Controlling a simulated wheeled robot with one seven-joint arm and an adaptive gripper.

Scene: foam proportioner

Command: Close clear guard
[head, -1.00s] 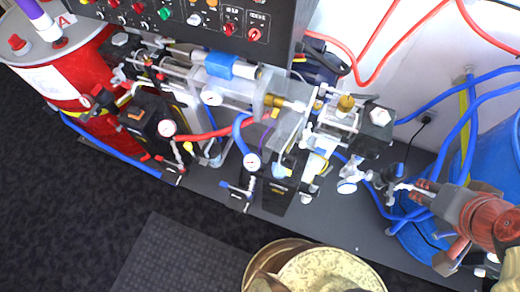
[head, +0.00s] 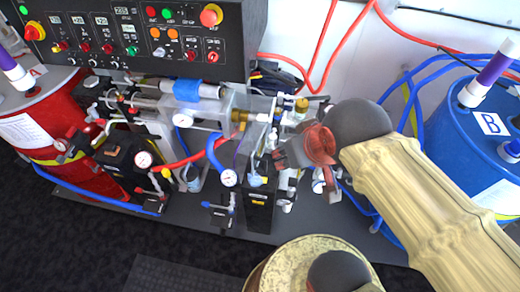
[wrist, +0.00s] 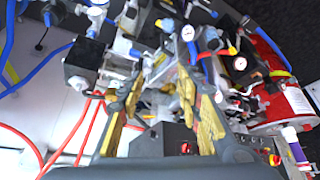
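The clear guard (head: 243,140) appears to be the see-through panel at the middle of the proportioner, beside the brass fitting and above the black box. Its edges are faint, and I cannot tell its exact angle. My gripper (head: 283,158) is just right of it in the head view, with its fingers mostly hidden there. In the wrist view my gripper (wrist: 168,75) has its two gold-padded fingers wide apart, with machine parts beyond and nothing clearly held. I cannot make out the guard surely in the wrist view.
A control panel (head: 140,30) overhangs the machine at the back. A red drum (head: 45,125) stands left and a blue drum (head: 490,150) right. Gauges (head: 228,178), valves and a red hose (head: 200,152) crowd the front. Blue hoses (head: 420,75) hang at the right.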

